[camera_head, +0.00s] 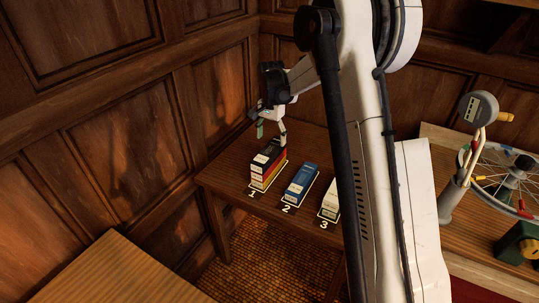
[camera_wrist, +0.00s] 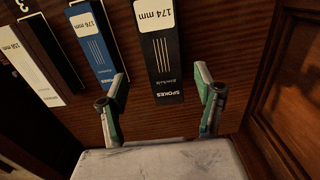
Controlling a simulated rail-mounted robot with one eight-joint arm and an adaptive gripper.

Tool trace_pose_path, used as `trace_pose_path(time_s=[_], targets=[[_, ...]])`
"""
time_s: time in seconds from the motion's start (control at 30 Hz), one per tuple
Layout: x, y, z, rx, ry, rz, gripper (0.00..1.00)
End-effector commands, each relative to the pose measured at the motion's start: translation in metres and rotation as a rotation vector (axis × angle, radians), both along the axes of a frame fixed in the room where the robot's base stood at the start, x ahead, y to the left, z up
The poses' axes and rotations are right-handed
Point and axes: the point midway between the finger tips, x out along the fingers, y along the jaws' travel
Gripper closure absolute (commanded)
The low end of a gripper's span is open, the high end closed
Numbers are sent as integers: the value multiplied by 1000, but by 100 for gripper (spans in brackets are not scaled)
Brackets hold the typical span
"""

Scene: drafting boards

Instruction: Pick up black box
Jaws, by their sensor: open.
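The black box (camera_head: 268,154), labelled "SPOKES" and "174 mm", lies at the spot marked 1 on the wooden table. In the head view it shows above a red and a yellow layer. It also shows in the wrist view (camera_wrist: 168,62), at top centre. My gripper (camera_head: 271,133) is open and empty, just above the black box. In the wrist view its two green-padded fingers (camera_wrist: 161,78) appear on either side of the box's near end, with space on both sides. I cannot tell whether the fingertips reach down to the box's height.
A blue box (camera_head: 301,180) marked 2 and a white box (camera_head: 330,203) marked 3 lie to the right on the table (camera_head: 235,183). Wood-panelled walls stand close behind and left. A wheel (camera_head: 510,170) stands on another bench at right.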

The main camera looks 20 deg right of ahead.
Motion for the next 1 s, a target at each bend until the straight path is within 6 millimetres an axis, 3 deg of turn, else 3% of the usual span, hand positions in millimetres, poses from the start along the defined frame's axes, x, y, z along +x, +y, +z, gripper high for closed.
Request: trace_pose_path(time_s=[0.1,0.37,0.7,0.93,1.0], targets=[[0,0,-14,0,0,0,34],[0,2,-26,0,0,1,34],[0,6,-68,0,0,0,34],[0,6,-71,0,0,0,34],[0,6,-71,0,0,0,41]])
